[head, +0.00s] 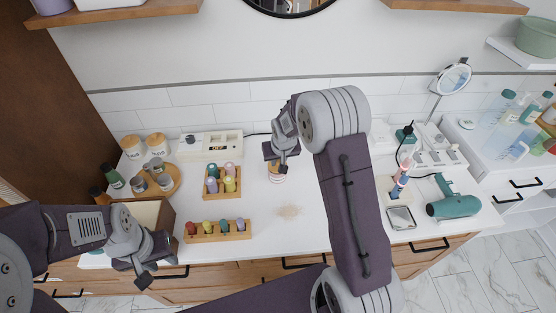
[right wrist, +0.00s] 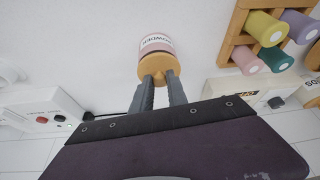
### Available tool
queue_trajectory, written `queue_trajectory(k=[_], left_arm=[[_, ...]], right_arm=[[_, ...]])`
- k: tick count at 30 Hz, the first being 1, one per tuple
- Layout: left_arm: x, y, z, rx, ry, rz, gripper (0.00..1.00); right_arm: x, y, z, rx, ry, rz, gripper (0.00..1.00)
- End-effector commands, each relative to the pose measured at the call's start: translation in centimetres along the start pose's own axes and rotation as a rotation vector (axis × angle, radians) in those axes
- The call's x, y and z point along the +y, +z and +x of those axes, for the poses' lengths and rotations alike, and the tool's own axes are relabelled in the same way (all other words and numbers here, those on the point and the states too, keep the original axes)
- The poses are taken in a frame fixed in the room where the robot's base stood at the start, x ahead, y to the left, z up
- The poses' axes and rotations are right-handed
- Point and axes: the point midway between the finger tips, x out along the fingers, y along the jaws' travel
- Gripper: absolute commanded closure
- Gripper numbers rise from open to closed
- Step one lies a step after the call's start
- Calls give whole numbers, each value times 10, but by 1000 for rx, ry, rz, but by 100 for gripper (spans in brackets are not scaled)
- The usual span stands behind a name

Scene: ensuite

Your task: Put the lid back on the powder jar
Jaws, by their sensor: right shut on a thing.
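The powder jar (right wrist: 155,42) has a pink and white label and stands upright on the white counter. In the head view the jar (head: 277,178) shows only partly below my right gripper (head: 281,163). The round wooden lid (right wrist: 159,65) is between the fingertips of my right gripper (right wrist: 160,84), which is shut on it. The lid lines up with the jar's top; I cannot tell whether it is fully seated. My left gripper (head: 156,272) looks open and empty, at the counter's front left edge, well away from the jar.
Wooden racks with coloured bottles (head: 222,180) (head: 217,231) stand left of the jar. A pale patch of powder (head: 289,211) lies in front of it. A white device (head: 210,144) is behind left. A teal hair dryer (head: 453,206) lies at right. The front middle counter is mostly clear.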

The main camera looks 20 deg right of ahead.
Motion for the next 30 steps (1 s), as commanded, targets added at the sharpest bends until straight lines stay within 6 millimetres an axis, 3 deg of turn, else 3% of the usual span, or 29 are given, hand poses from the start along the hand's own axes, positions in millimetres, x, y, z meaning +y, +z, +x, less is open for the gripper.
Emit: queue_trajectory(k=[26, 27, 29, 30], left_arm=[[0, 0, 1, 0, 0, 0, 64], [0, 0, 1, 0, 0, 0, 64], [0, 0, 1, 0, 0, 0, 64], [0, 0, 1, 0, 0, 0, 64]], right_arm=[[0, 1, 3, 0, 0, 0, 100], [0, 1, 3, 0, 0, 0, 73], [0, 1, 3, 0, 0, 0, 56], [0, 1, 3, 0, 0, 0, 56]])
